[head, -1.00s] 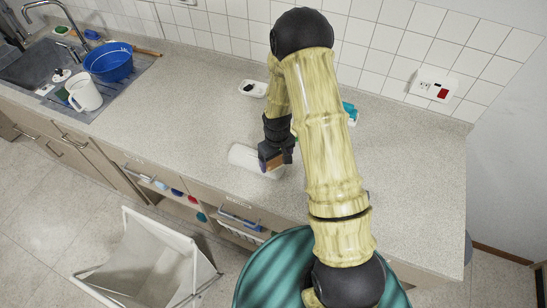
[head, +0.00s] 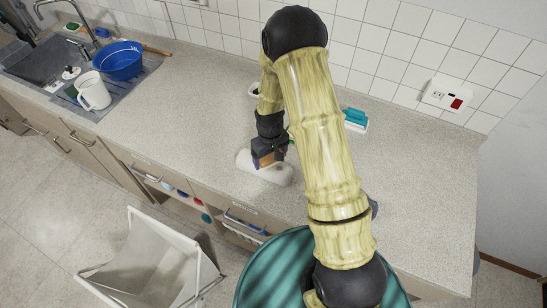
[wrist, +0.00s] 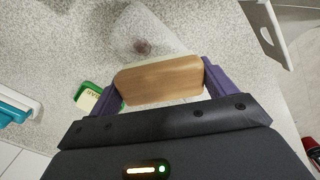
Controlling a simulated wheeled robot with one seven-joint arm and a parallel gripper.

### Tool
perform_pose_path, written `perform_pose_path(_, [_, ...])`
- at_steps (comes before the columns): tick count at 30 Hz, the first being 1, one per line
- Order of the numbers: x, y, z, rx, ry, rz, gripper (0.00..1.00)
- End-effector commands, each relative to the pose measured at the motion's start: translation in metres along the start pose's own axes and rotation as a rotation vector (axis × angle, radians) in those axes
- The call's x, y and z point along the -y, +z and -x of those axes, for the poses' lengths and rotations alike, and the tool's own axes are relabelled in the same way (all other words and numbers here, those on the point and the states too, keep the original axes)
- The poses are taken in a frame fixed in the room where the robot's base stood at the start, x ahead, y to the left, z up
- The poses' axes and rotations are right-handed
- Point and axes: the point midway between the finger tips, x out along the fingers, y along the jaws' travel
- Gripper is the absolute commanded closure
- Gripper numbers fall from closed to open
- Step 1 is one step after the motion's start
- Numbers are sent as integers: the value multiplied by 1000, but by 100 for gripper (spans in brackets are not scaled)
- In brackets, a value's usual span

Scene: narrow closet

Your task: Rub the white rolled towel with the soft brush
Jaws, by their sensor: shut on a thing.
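The white rolled towel (head: 278,175) lies on the speckled counter near its front edge. In the wrist view the towel (wrist: 135,32) shows a dark brownish spot. My gripper (head: 264,163) is over the towel, which it partly hides in the head view. It is shut on the soft brush, whose wooden back (wrist: 158,80) sits between the purple fingers in the wrist view. The bristles are mostly hidden, with a pale strip along the far edge. The brush is at or just above the towel; I cannot tell whether it touches.
A teal and white item (head: 355,118) stands on the counter behind my arm. A green item with a pale label (wrist: 88,97) shows in the wrist view. The sink with a blue basin (head: 120,62) and a white jug (head: 94,92) is at the left. The counter between is clear.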

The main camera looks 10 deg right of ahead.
Motion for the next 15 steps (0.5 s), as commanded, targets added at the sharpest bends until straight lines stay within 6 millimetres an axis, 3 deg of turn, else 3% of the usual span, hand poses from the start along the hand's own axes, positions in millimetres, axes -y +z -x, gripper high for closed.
perform_pose_path(1, [-1, 0, 11, -3, 1, -1, 46])
perform_pose_path(15, [1, -1, 53, -3, 1, 3, 46])
